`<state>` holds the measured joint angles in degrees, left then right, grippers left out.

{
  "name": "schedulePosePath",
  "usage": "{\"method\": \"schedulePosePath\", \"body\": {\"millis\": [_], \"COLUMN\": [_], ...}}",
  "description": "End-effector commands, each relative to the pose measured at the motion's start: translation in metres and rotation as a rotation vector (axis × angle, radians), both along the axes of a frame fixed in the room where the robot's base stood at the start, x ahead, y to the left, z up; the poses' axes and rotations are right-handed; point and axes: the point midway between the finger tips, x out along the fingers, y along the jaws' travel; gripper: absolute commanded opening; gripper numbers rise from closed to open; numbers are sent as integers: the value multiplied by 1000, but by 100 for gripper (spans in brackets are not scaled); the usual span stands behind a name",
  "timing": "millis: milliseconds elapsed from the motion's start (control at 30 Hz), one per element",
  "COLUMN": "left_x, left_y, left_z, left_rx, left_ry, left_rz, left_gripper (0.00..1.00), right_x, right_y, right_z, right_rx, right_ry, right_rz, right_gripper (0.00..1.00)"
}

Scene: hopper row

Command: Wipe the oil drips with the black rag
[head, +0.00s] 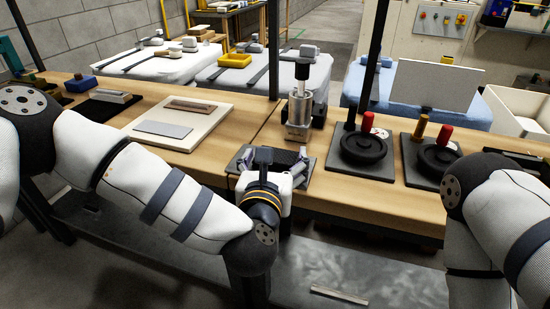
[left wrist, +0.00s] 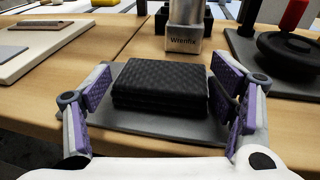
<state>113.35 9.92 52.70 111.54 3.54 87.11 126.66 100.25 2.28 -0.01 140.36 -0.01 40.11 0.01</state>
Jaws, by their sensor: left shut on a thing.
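The black rag (left wrist: 160,88) is a folded, quilted pad on a thin grey plate (left wrist: 155,143) near the bench's front edge. My left gripper (head: 272,160) is at the rag, with its purple-padded fingers on either side of it in the left wrist view. It is shut on the rag, which appears to rest on the plate still. In the head view the gripper partly hides the rag (head: 281,156). I cannot make out any oil drips in either view. My right gripper is out of view; only my right arm shows at the right.
A metal cylinder device (head: 300,110) stands just behind the rag. Two black handwheels with red knobs (head: 363,148) sit on dark plates to the right. A pale board (head: 185,125) with flat blocks lies left. Bare wood lies between the board and the rag's plate.

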Motion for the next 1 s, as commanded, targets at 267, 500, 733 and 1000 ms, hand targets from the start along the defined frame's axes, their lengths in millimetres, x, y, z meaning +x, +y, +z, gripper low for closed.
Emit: {"method": "schedulePosePath", "body": {"millis": [267,500,733,1000], "left_x": [8,8,8,6], "left_y": [25,27,26,20], "left_z": [-2,-4,-3,-3], "left_rx": [1,2,2,1], "left_ry": [2,5,6,6], "left_rz": [3,1,0,-3], "left_gripper": [46,46,46,46], "right_x": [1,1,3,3], "right_y": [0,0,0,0], "right_z": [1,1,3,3], "right_rx": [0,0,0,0], "right_ry": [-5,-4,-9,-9], "right_rz": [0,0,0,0], "right_gripper": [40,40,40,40]}}
